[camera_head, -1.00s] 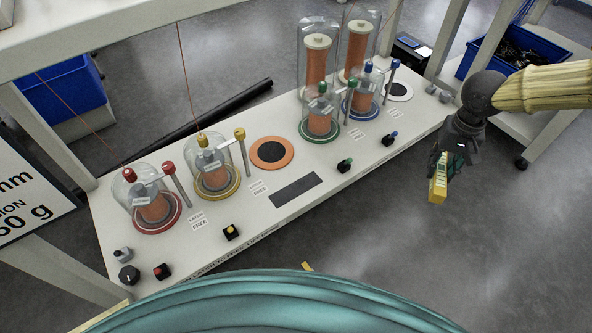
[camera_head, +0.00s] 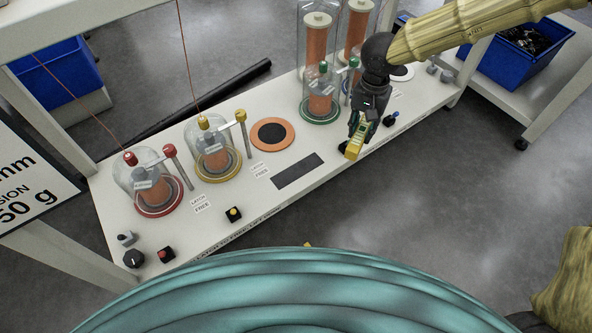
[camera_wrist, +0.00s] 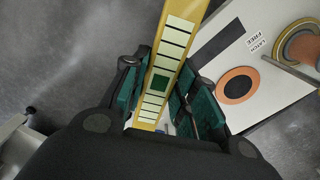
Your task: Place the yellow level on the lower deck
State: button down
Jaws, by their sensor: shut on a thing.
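The yellow level (camera_head: 355,138) is held in my gripper (camera_head: 361,124), above the front edge of the white deck (camera_head: 240,203) at its right part. In the wrist view the level (camera_wrist: 176,45) runs lengthwise between the green finger pads of my gripper (camera_wrist: 160,92), with a row of pale panels and dark lines along its face. My gripper is shut on it. My arm and gripper hide part of the blue-ringed jar and its button.
Glass jars with red (camera_head: 158,208), yellow (camera_head: 218,177) and green (camera_head: 320,116) rings stand on the deck. A dark rectangle (camera_head: 297,171) and an orange disc with a black centre (camera_head: 272,134) lie flat between them. Small buttons line the front edge. Blue bins stand behind.

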aim_at(359, 129)
jog(key=f+m, duration=0.1)
jog(key=m, duration=0.1)
jog(key=f+m, duration=0.2)
jog(key=m, duration=0.1)
jog(key=shift+s+a, duration=0.1)
jog(key=shift+a, duration=0.3)
notch_tip(359, 129, down, 18)
jog(key=a+n, duration=0.3)
jog(key=n, duration=3.2)
jog(key=w+a+b, duration=0.2)
jog(key=a, duration=0.2)
jog(key=w+a+f+b, duration=0.1)
jog(key=w+a+b, duration=0.1)
jog(key=a, duration=0.2)
jog(key=w+a+b, duration=0.2)
jog(key=a, duration=0.2)
jog(key=shift+w+a+f, duration=0.15)
jog(key=shift+a, duration=0.05)
jog(key=f+b, duration=0.2)
jog(key=f, duration=0.1)
jog(key=shift+w+a+f+b, duration=0.2)
jog(key=shift+a+f+b, duration=0.1)
jog(key=shift+a+b, duration=0.1)
